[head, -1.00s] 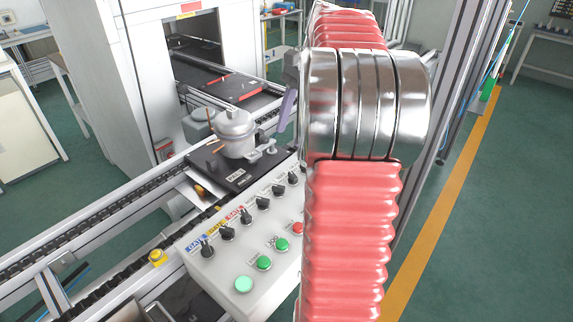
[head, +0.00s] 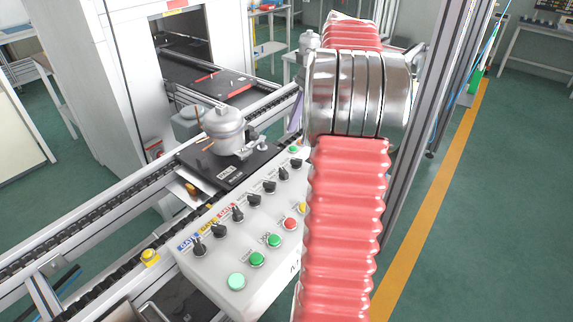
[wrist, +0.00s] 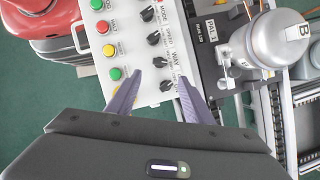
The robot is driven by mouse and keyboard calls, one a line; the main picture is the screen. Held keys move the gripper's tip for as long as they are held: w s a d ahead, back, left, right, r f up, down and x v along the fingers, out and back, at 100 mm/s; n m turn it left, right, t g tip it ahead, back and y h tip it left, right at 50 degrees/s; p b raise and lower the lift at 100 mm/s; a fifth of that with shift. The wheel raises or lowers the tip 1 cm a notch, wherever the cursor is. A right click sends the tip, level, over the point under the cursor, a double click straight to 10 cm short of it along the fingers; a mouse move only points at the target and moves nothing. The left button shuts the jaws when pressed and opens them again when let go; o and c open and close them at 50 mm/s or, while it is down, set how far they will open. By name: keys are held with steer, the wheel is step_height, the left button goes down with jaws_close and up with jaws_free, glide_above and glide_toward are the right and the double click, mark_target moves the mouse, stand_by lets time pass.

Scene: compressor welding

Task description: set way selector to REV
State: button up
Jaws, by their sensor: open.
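The WAY selector (wrist: 160,62) is a black knob on the pale control panel (wrist: 142,88), beside its printed WAY label in the wrist view. Which position it points to is too small to tell. My gripper (wrist: 160,76) is open, its two purple fingers pointing at the panel. The WAY knob sits just ahead of the gap between the fingertips, and another black knob (wrist: 166,85) shows between the fingers. No contact with a knob is visible. In the head view the panel (head: 255,290) shows beside my arm, which hides most of my gripper; a purple finger (head: 295,118) shows.
Other selectors (wrist: 153,38) and coloured push buttons, including a yellow one (wrist: 108,50), lie close by. A grey compressor (head: 224,128) stands on a black pallet (head: 205,176) on the conveyor behind the panel. A white machine housing (head: 95,80) stands at the back left.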

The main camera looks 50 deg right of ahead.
mark_target(284, 170)
steer(key=x, duration=1.2)
steer(key=shift+d, duration=0.1)
steer(key=c, duration=1)
